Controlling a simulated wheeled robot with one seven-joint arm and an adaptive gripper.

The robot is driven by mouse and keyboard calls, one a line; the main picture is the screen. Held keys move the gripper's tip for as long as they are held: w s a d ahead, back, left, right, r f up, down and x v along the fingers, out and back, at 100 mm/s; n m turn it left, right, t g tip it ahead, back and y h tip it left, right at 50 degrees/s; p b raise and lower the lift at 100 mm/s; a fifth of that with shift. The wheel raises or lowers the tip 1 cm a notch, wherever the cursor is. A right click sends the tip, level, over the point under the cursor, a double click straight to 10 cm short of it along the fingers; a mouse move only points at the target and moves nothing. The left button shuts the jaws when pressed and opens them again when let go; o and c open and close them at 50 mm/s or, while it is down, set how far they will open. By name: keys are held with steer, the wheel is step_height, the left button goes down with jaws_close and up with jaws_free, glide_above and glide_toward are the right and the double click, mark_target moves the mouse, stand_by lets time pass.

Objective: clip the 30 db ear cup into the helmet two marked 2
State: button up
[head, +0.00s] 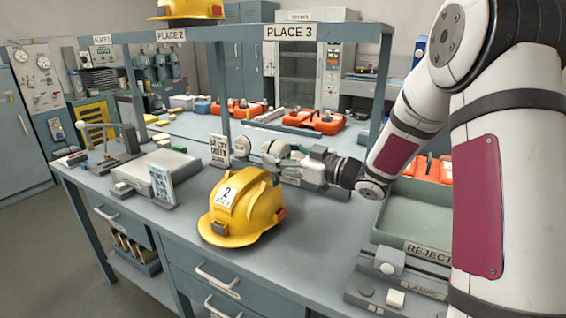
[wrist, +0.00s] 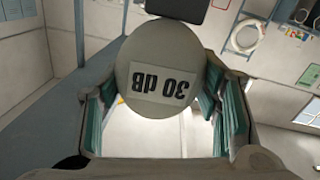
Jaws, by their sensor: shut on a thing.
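The yellow helmet marked 2 (head: 243,212) sits on the near bench top, with a white label bearing the 2 on its upper shell. A dark red patch shows low on its right side. My gripper (head: 276,163) is just behind and above the helmet, pointing left. It is shut on a round grey ear cup (wrist: 160,55). The ear cup's label reads 30 dB, upside down in the wrist view, where it sits between the teal finger pads of my gripper (wrist: 166,108). In the head view the cup is small and partly hidden, and the helmet's far side is hidden.
A small sign (head: 219,150) stands behind the helmet. A grey box with a sign (head: 160,178) is to the left. A green REJECT tray (head: 405,240) and a grey fixture (head: 395,283) are to the right. PLACE 3 frame posts (head: 220,85) rise nearby. Bench in front of the helmet is clear.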

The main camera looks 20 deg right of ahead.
mark_target(281, 177)
steer(key=shift+s+d+f+n+g+y, duration=0.3)
steer(key=shift+s+n+g+y, duration=0.1)
steer(key=shift+y, duration=0.1)
steer(key=shift+s, duration=0.15)
steer(key=shift+f+b, duration=1.1)
steer(key=shift+f, duration=1.8)
steer(key=shift+p, duration=0.35)
steer(key=shift+f+b, duration=1.1)
steer(key=shift+f, duration=1)
steer(key=o, duration=1.3)
steer(key=shift+d, duration=0.15)
steer(key=v, duration=0.7)
steer(key=shift+s, duration=0.2)
